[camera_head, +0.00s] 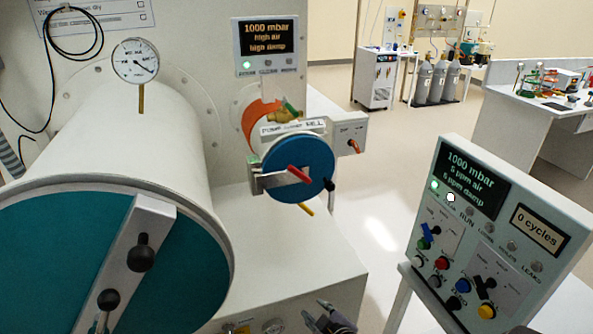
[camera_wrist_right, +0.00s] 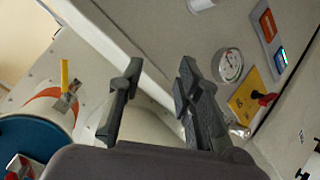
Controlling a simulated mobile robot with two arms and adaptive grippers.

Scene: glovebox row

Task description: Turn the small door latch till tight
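The small door is a blue disc (camera_head: 312,158) on the small round port in the middle of the head view. Its latch is a bar with a red handle (camera_head: 297,174) across the disc's face, tilted down to the right. In the right wrist view, the blue disc (camera_wrist_right: 35,138) is at the left edge, with the red handle (camera_wrist_right: 20,167) low in the corner. My right gripper (camera_head: 330,318) is at the bottom of the head view, below and apart from the latch. The wrist view shows its two fingers (camera_wrist_right: 159,80) spread with nothing between them. My left gripper is not in view.
The large teal door (camera_head: 60,260) with a barred latch fills the left. A yellow lever (camera_head: 306,209) sticks out below the small door, and a small valve box (camera_head: 347,134) is beside it. A control panel (camera_head: 500,235) stands at the right. Open floor lies between.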

